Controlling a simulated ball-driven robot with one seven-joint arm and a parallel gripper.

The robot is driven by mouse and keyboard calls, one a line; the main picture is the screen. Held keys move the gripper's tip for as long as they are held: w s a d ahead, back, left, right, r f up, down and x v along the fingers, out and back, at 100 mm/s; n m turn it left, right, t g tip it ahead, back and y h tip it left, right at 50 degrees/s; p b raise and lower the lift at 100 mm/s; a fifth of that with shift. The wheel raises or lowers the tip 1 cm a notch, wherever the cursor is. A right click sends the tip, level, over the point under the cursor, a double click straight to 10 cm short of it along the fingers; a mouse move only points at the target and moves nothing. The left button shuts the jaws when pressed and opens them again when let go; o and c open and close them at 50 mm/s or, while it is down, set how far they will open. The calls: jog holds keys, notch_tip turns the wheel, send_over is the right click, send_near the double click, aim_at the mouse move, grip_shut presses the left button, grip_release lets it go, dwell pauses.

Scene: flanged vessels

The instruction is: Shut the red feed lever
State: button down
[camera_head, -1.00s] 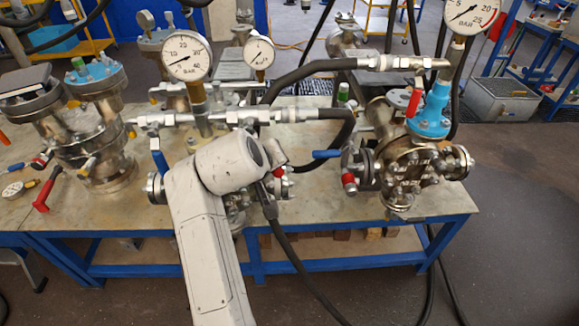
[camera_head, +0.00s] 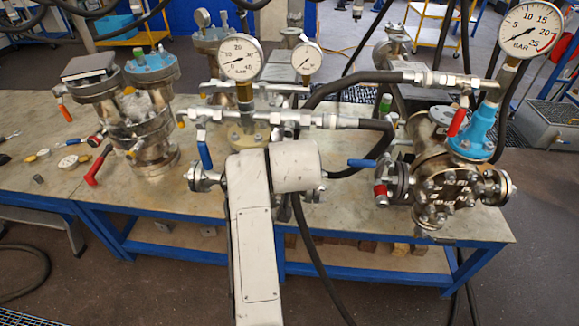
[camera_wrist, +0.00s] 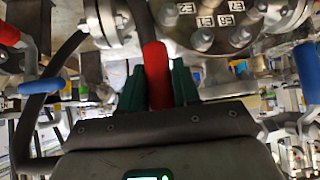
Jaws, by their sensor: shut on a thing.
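In the wrist view a red lever handle (camera_wrist: 155,62) stands upright in the middle, in front of a bolted, numbered flange (camera_wrist: 215,25). My gripper (camera_wrist: 158,88) has its green fingers on both sides of this handle and is shut on it. The handle's lower end is hidden by the gripper body. In the head view my pale arm (camera_head: 255,230) reaches over the bench's front edge. It hides my gripper and the gripped lever there.
Vessels with gauges (camera_head: 240,57) crowd the blue-framed bench (camera_head: 480,228). Other red levers show at left (camera_head: 97,165) and right (camera_head: 457,122). Black hoses cross near my arm.

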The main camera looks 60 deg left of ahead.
dwell(0.3)
jog(key=c, duration=0.9)
grip_release()
jog(key=b+v, duration=0.1)
jog(key=v, duration=0.9)
jog(key=shift+s+d+r, duration=0.2)
jog(key=shift+r, duration=0.05)
